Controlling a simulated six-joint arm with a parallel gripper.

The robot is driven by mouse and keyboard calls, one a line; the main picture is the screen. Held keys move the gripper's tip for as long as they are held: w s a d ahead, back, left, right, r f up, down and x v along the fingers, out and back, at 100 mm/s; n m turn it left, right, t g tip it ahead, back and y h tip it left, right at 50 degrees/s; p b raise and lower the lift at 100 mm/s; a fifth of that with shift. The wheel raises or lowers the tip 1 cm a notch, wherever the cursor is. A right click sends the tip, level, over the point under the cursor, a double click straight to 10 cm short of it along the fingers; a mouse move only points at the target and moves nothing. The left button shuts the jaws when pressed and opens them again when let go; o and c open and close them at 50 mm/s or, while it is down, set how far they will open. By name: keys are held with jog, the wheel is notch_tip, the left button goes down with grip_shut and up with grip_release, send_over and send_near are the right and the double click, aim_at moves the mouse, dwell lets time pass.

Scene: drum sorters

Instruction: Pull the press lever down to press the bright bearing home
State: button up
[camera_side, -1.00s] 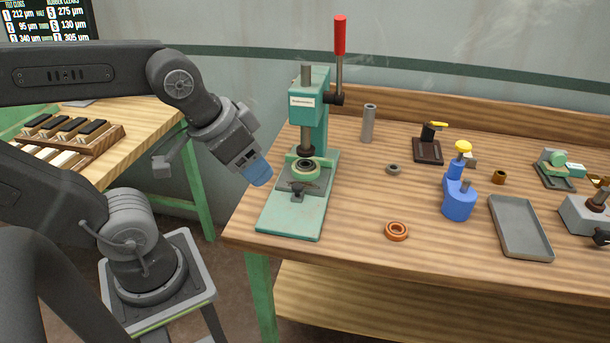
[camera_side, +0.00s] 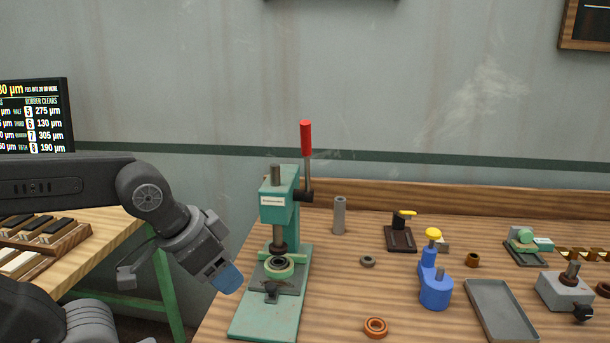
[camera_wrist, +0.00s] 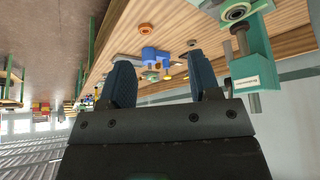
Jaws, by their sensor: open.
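The green arbor press (camera_side: 275,215) stands on the bench with its ram pointing straight down. Its lever (camera_side: 306,140), with a red grip, points up on the press's right side. The bright bearing (camera_side: 279,263) sits in a pale green ring under the ram; it also shows in the wrist view (camera_wrist: 237,12). The ram end is close above the bearing, but I cannot tell whether they touch. My gripper (camera_side: 227,279) is left of the press, well below the lever grip and apart from it. In the wrist view its two blue fingers (camera_wrist: 163,80) are spread with nothing between them.
A grey cylinder (camera_side: 339,215) and grey ring (camera_side: 367,261) stand right of the press. An orange ring (camera_side: 375,327), a blue fixture (camera_side: 435,285) and a grey tray (camera_side: 502,310) lie farther right. The wall is behind the bench. Space above the press is clear.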

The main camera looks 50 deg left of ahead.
dwell(0.4)
jog(key=shift+c, duration=0.6)
jog(key=t+y, duration=0.4)
jog(key=t, duration=0.8)
send_near(302, 132)
jog(key=shift+n, duration=0.3)
jog(key=x, duration=1.3)
grip_shut()
